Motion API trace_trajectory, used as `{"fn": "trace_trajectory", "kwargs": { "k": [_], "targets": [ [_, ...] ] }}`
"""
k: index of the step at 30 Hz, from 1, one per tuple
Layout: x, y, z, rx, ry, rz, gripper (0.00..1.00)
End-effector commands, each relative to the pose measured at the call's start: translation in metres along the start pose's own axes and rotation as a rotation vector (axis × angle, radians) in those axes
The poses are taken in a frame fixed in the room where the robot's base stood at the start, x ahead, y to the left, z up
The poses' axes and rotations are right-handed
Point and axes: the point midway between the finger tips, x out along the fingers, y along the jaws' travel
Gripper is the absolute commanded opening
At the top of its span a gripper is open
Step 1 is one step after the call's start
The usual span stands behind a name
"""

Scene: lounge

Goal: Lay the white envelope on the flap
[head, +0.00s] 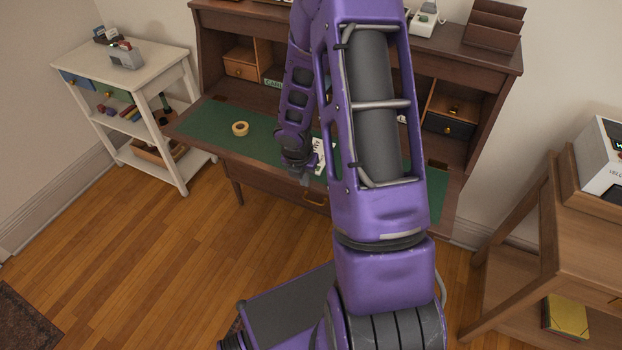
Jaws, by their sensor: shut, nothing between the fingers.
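The desk's fold-down flap (205,115) is open and level, with a green writing surface and a dark wooden edge. A white flat item with dark marks (319,158) shows on or just above the flap, mostly hidden behind my arm. I cannot tell whether it is the white envelope. My gripper (305,180) is small in view, points down near the flap's front edge just left of the white item, and is shut and empty.
A white shelf cart (135,65) stands at the left and a wooden stand (570,235) at the right. My arm hides the desk's middle. The floor at the left is clear.

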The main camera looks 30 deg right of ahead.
Motion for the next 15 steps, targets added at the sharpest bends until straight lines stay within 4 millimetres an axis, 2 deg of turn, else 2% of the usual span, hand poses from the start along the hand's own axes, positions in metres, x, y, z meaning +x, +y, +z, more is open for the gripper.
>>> {"fn": "trace_trajectory", "kwargs": {
  "k": [1,4,9,15],
  "targets": [
    [-0.022,0.000,0.005,0.005,-0.005,0.004,0.00],
    [-0.044,0.000,0.004,0.003,-0.004,0.003,0.00],
    [-0.068,-0.001,0.003,0.005,-0.005,0.003,0.00],
    [-0.083,-0.001,0.002,0.003,-0.003,0.002,0.00]
  ]
}}
